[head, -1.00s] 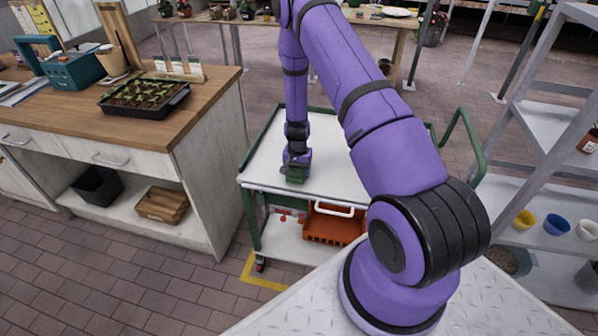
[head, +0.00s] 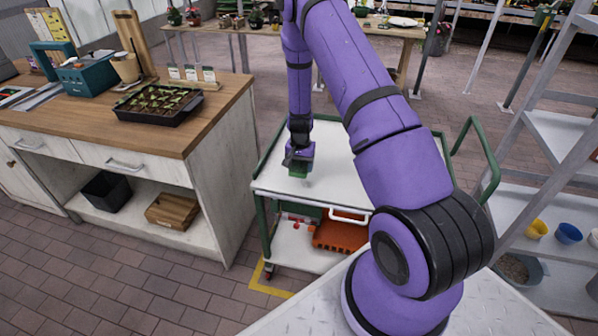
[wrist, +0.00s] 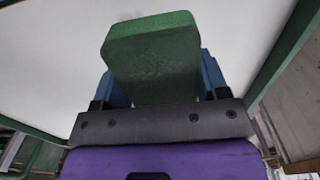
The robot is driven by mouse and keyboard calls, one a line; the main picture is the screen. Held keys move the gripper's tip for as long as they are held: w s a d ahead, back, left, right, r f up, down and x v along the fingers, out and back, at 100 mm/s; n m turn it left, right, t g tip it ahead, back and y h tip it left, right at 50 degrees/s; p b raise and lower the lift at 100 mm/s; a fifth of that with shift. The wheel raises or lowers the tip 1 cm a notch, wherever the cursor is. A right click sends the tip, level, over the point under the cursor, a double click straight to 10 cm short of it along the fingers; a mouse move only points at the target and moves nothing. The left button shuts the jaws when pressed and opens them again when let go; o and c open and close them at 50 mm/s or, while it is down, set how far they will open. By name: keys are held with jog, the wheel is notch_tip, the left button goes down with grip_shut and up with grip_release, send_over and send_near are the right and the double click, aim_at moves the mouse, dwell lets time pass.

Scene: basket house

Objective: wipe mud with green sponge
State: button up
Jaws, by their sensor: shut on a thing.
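My gripper (head: 299,158) is shut on the green sponge (head: 298,171). It is over the front left part of the white top (head: 345,183) of a green-framed cart. In the wrist view the sponge (wrist: 150,50) is a green block between the blue fingers of my gripper (wrist: 160,80), jutting out past them over the white top (wrist: 50,70). A faint greyish mark (head: 307,183) shows on the top just below the sponge; I cannot tell if it is mud or shadow. I cannot tell whether the sponge touches the top. My arm hides the cart's right part.
A wooden-topped workbench (head: 130,128) with a seedling tray (head: 158,105) stands left of the cart. An orange crate (head: 340,236) is on the cart's lower shelf. A grey rack (head: 565,135) with pots is at the right. The cart's visible top is otherwise clear.

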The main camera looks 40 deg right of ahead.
jog(key=shift+r, duration=1.3)
